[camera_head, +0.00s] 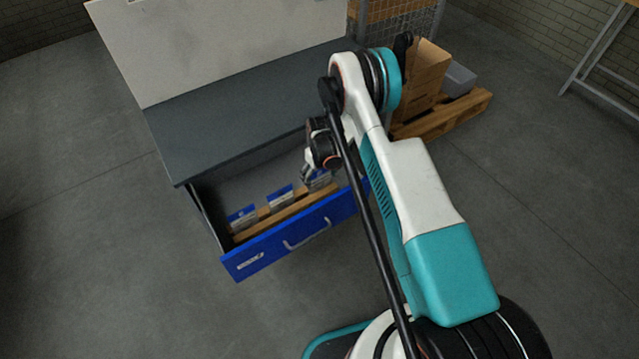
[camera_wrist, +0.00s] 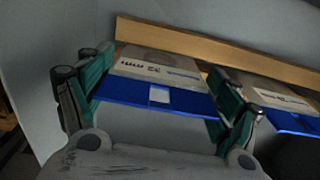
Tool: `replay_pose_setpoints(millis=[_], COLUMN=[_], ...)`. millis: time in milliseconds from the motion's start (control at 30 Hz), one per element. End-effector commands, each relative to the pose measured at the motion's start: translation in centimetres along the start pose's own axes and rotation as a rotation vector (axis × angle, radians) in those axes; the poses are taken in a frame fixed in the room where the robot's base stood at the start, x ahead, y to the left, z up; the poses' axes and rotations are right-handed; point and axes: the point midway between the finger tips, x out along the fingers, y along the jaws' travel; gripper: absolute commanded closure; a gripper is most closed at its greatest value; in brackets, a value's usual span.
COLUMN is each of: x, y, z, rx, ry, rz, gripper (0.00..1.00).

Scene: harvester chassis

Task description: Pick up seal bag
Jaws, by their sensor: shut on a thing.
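A seal bag (camera_wrist: 158,68) with a clear grey face, "32 mm" print and a blue band is between the fingers of my gripper (camera_wrist: 162,86) in the wrist view. The gripper is shut on it, a finger at each side edge. In the head view my gripper (camera_head: 314,172) is low over the right part of the open blue drawer (camera_head: 296,247). The held bag is partly hidden there by the gripper. I cannot tell whether it is clear of the drawer floor.
Two similar bags, a middle one (camera_head: 281,197) and a left one (camera_head: 243,218), stand along a wooden strip (camera_head: 290,214) in the drawer. The grey cabinet top (camera_head: 230,120) is bare. A pallet (camera_head: 455,115) with boxes stands at right. Floor left of the cabinet is clear.

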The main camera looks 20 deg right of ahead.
Motion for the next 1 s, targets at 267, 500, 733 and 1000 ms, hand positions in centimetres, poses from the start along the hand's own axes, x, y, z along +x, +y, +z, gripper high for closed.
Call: replay_pose_setpoints(millis=[267, 500, 733, 1000], x=[-0.5, -3.5, -8.6, -15.4], y=[0.0, 0.0, 0.0, 0.0], z=[0.0, 0.0, 0.0, 0.0], rx=[0.000, 0.000, 0.000, 0.000], ry=[0.000, 0.000, 0.000, 0.000], rz=[0.000, 0.000, 0.000, 0.000], gripper=[0.37, 0.37, 0.37, 0.37])
